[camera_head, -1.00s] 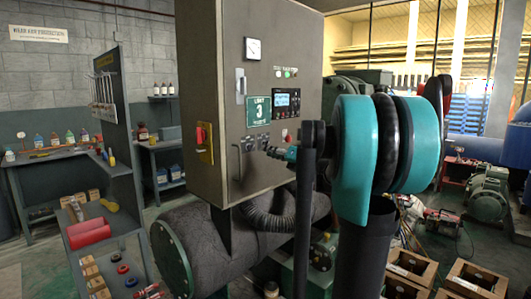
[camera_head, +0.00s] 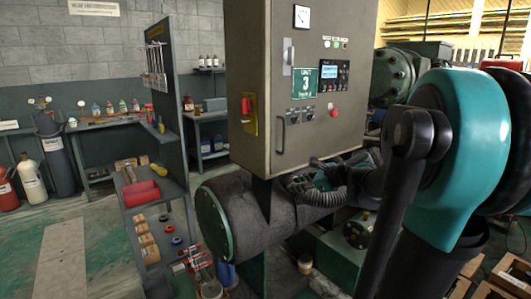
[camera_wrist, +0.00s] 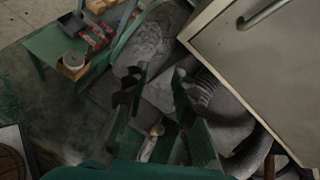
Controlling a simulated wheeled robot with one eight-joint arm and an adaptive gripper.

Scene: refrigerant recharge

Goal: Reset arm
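My gripper shows in the wrist view (camera_wrist: 157,100) as two dark fingers set apart, with a gap between them and nothing held. Behind the gap are the dark cylindrical tank and a ribbed hose. In the head view my arm, teal and black, fills the right side and reaches left behind its own dark link. Its far end is low beside the control cabinet (camera_head: 270,120), near the hose, and is partly hidden. The cabinet carries a red switch on a yellow plate (camera_head: 249,113), a small display (camera_head: 330,72) and a green unit 3 label (camera_head: 304,83).
The dark tank (camera_head: 215,215) with a ribbed hose (camera_head: 322,196) lies under the cabinet. Gas cylinders (camera_head: 55,155) stand at the far left. Wooden crates (camera_head: 512,272) sit at the lower right. Open floor shows at the left.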

